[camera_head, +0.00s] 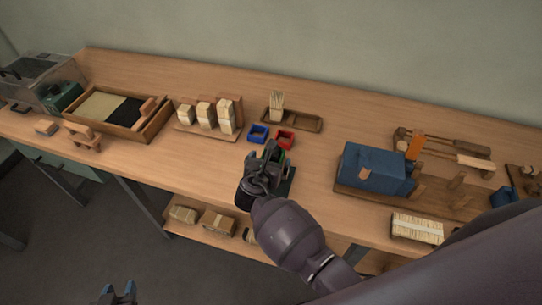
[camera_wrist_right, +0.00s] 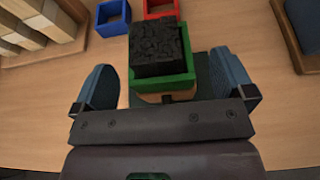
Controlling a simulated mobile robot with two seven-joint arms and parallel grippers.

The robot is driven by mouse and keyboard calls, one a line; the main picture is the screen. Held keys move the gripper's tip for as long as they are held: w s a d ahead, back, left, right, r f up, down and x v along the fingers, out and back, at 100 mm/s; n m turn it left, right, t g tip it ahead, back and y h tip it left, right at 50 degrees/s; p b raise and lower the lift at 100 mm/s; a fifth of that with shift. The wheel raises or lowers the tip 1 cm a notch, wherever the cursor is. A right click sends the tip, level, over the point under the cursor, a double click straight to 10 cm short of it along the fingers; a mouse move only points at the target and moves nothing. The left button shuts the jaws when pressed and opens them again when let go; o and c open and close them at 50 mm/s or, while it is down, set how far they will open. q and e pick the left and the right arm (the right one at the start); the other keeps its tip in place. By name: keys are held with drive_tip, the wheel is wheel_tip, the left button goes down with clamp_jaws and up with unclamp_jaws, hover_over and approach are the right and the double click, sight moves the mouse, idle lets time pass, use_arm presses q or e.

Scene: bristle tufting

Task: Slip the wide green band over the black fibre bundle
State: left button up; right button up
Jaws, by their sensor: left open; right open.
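The black fibre bundle (camera_wrist_right: 156,42) stands upright in the right wrist view, between the spread fingers of my right gripper (camera_wrist_right: 164,62). The wide green band (camera_wrist_right: 190,72) shows around the bundle's lower part, along its near and right sides; its far side is hidden by the bundle. My right gripper also shows in the head view (camera_head: 268,154), open over the bench's front part, with its fingers apart from the band on both sides. In the head view it mostly hides the bundle and band. My left gripper (camera_head: 119,289) is open and empty, low in front of the bench.
A blue square band (camera_head: 258,134) and a red one (camera_head: 285,140) lie just behind on the bench (camera_head: 215,158). A rack of pale bundles (camera_head: 205,116) stands to the left. A blue block (camera_head: 373,167) on a wooden base stands to the right.

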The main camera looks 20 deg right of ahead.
drive_tip(key=shift+s+a+p, duration=0.4)
drive_tip(key=shift+s+a, duration=0.15)
drive_tip(key=shift+s, duration=0.25)
drive_tip(key=shift+s+a+p, duration=0.4)
drive_tip(key=shift+s+a, duration=0.1)
drive_tip(key=shift+s, duration=0.35)
drive_tip(key=shift+s+a+p, duration=0.4)
drive_tip(key=shift+s+a, duration=0.15)
drive_tip(key=shift+s, duration=0.25)
